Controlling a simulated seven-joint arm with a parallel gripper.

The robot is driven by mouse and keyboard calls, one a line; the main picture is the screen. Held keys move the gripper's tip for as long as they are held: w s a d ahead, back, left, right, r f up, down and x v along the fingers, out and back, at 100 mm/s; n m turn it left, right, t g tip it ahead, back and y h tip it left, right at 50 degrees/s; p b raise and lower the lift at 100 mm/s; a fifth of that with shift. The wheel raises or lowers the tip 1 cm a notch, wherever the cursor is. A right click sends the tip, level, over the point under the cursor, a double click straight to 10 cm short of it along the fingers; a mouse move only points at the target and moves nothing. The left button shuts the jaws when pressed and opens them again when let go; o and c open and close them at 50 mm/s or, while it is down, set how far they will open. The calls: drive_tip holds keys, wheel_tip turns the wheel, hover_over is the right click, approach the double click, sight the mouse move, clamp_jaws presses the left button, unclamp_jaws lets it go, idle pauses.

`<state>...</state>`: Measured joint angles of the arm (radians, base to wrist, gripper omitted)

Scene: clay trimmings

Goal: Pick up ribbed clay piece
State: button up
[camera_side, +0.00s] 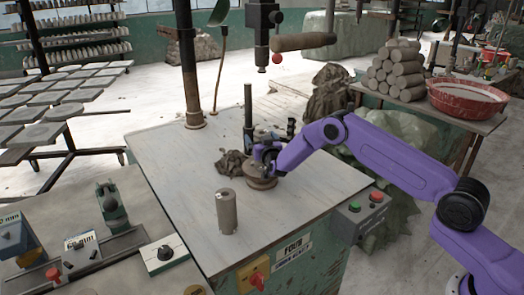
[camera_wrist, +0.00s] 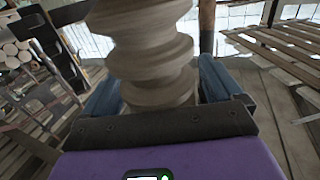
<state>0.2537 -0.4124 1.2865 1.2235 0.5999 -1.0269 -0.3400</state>
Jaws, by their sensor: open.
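The ribbed clay piece (camera_wrist: 150,60) is pale grey-brown with thick stacked ridges. It stands between the two blue fingers of my gripper (camera_wrist: 160,88) in the wrist view, and its far end runs out of the frame. The jaws are open around it; I cannot tell whether either finger touches it. In the side view my gripper (camera_side: 264,160) is low over the table, and the round lower part of the piece (camera_side: 261,184) shows beneath it. My gripper hides most of the rest there.
A smooth clay cylinder (camera_side: 227,213) stands upright nearer the camera on the grey tabletop (camera_side: 175,165). A rough dark clay lump (camera_side: 231,163) lies just left of my gripper. A post (camera_side: 187,65) rises at the table's back edge. The tabletop's left part is clear.

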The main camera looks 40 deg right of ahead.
drive_tip(key=c, duration=1.3)
drive_tip(key=shift+r, duration=0.15)
drive_tip(key=shift+c, duration=1.1)
drive_tip(key=shift+r, duration=0.1)
